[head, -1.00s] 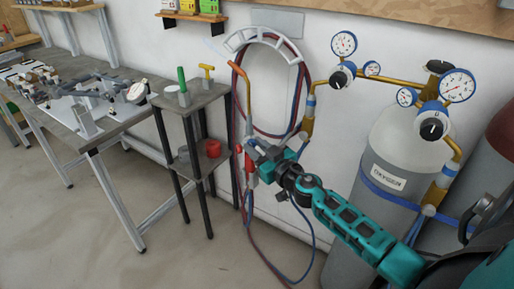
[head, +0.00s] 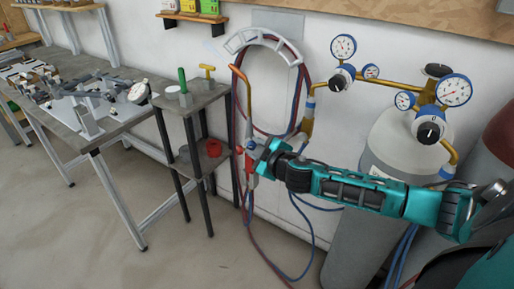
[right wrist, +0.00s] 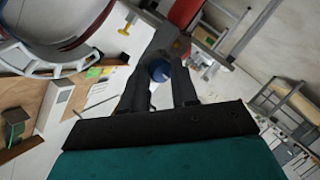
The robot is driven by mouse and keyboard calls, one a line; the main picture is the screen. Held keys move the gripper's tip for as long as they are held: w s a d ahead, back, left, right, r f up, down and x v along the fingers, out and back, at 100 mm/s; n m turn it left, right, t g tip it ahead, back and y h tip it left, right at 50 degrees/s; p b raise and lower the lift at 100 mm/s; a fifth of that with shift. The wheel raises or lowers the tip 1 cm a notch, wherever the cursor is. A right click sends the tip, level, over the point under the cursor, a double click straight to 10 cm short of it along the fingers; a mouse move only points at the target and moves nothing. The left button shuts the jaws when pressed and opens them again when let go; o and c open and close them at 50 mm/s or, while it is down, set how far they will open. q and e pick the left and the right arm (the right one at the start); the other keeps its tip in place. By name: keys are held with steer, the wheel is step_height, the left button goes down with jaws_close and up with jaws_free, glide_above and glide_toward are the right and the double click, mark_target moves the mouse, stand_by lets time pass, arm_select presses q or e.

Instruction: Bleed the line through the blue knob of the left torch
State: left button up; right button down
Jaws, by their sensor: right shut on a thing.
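The torch hangs by the wall, its bent brass tube (head: 244,90) upward, with red parts showing lower down near my gripper. My right gripper (head: 253,157) reaches it from the right and hides part of its body. In the right wrist view the blue knob (right wrist: 158,71) lies between the fingers of my right gripper (right wrist: 159,80), which is shut on it. How far the knob is turned cannot be seen. My left gripper is not in view.
Gauges and regulators (head: 428,131) sit above a grey cylinder (head: 385,150) at right. A hose rack (head: 262,36) holds red and blue hoses. A small stand (head: 195,100) is close left of the torch, and a workbench (head: 85,135) is farther left.

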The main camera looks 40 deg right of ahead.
steer(key=n+h, duration=0.1)
steer(key=n+g+h, duration=0.1)
steer(key=n, duration=0.1)
steer(key=shift+w+a+r+n+g, duration=0.1)
steer(key=shift+a+r+n+g, duration=0.1)
steer(key=shift+n+g, duration=0.1)
stand_by(0.5)
steer(key=c, duration=0.9)
jaws_free()
steer(key=shift+o, duration=0.2)
steer(key=v, duration=1.3)
steer(key=shift+a+f, duration=0.1)
steer(key=shift+a, duration=0.05)
